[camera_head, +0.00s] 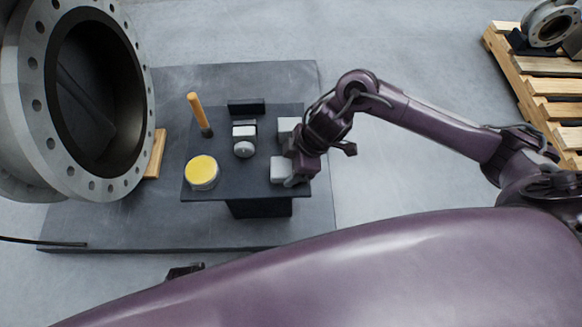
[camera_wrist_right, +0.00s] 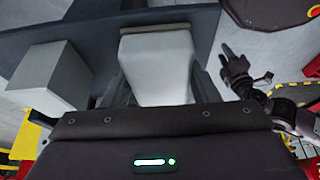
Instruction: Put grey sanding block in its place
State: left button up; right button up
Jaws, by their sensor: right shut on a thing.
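The grey sanding block, pale grey with a tan edge, shows in the right wrist view (camera_wrist_right: 158,65) between the two fingers of my right gripper (camera_wrist_right: 160,88). My right gripper is shut on it. In the head view the block (camera_head: 281,168) is at the right front edge of the dark tabletop, with my right gripper (camera_head: 291,178) at its right side. I cannot tell whether it touches the tabletop. A dark gripper, apparently my left one, shows small in the right wrist view (camera_wrist_right: 236,68); its opening is unclear. The block's place is not identifiable here.
A pale box (camera_head: 287,125) stands just behind the block. The dark tabletop (camera_head: 225,190) also carries a yellow-topped can (camera_head: 202,171), an orange-handled tool (camera_head: 196,108), a grey-white device (camera_head: 243,138) and a black block (camera_head: 246,106). A large flanged valve (camera_head: 135,75) stands left.

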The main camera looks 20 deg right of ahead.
pick_arm(q)
jog(key=shift+d+r, duration=0.1)
jog(key=shift+r, duration=0.15)
pick_arm(e)
jog(key=shift+f, duration=0.35)
jog(key=shift+f, duration=0.1)
jog(key=o, duration=0.9)
pick_arm(q)
jog(key=shift+w+r, duration=0.1)
jog(key=s+a+f+p, duration=0.2)
jog(key=s+f+p, duration=0.1)
jog(key=s+f, duration=0.1)
jog(key=shift+s+f, duration=0.25)
jog(key=shift+f, duration=0.4)
pick_arm(e)
jog(key=v, duration=1.2)
